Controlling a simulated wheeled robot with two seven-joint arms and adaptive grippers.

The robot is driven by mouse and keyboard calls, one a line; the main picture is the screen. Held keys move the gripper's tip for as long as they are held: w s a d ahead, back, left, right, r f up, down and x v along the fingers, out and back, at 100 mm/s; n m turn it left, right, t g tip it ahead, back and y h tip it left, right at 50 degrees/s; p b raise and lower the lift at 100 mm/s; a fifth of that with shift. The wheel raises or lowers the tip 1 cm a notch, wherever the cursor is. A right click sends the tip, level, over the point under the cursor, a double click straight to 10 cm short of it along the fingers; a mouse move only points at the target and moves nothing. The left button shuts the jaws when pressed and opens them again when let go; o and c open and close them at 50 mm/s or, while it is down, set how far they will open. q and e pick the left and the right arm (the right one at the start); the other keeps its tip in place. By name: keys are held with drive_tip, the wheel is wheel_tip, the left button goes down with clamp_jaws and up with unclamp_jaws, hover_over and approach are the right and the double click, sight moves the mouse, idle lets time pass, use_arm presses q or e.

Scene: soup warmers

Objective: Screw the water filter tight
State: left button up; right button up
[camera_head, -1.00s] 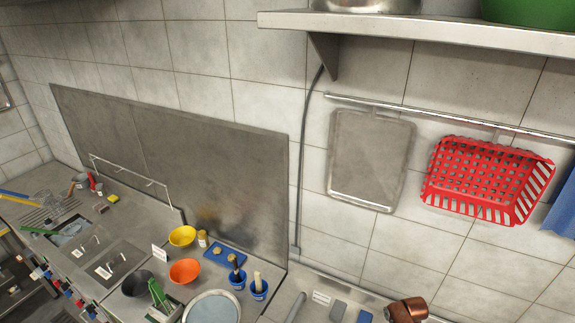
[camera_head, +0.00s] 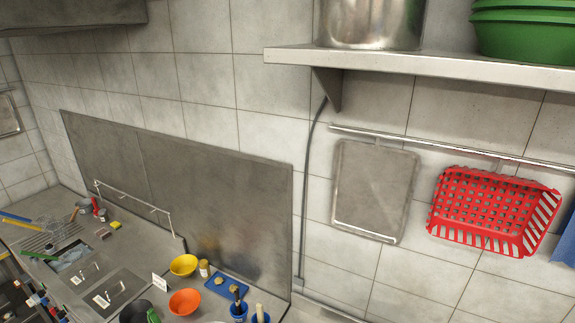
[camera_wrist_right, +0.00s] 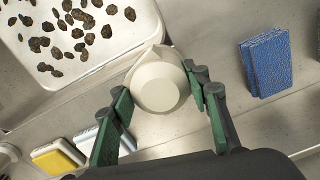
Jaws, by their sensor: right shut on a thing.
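In the right wrist view, my right gripper (camera_wrist_right: 163,97) has its green fingers on both sides of a cream-white, rounded piece with a flat round end face (camera_wrist_right: 160,84), which looks like the water filter. The gripper is shut on it. The fitting behind this piece is hidden, so I cannot tell how far it is screwed in. Neither gripper can be made out in the head view.
In the wrist view, a white tray with dark lumps (camera_wrist_right: 98,50), blue sponges (camera_wrist_right: 266,64) and a yellow sponge (camera_wrist_right: 58,156) lie near the gripper. The head view shows a shelf (camera_head: 430,63), a red basket (camera_head: 490,212) and a counter with bowls (camera_head: 184,302).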

drive_tip(key=m, duration=0.2)
drive_tip(key=f+m, duration=0.1)
drive_tip(key=shift+s+a+m, duration=0.25)
drive_tip(key=shift+s+m, duration=0.1)
drive_tip(key=shift+m, duration=0.05)
drive_tip(key=o, duration=1.7)
drive_tip(key=shift+w+d, duration=0.15)
drive_tip(key=shift+w, duration=0.1)
drive_tip(key=shift+c, duration=0.2)
drive_tip(key=shift+r, duration=0.25)
drive_tip(key=shift+w+r, duration=0.1)
drive_tip(key=shift+r, duration=0.05)
drive_tip(key=shift+w+d+r, duration=0.1)
drive_tip(key=shift+r, duration=4.35)
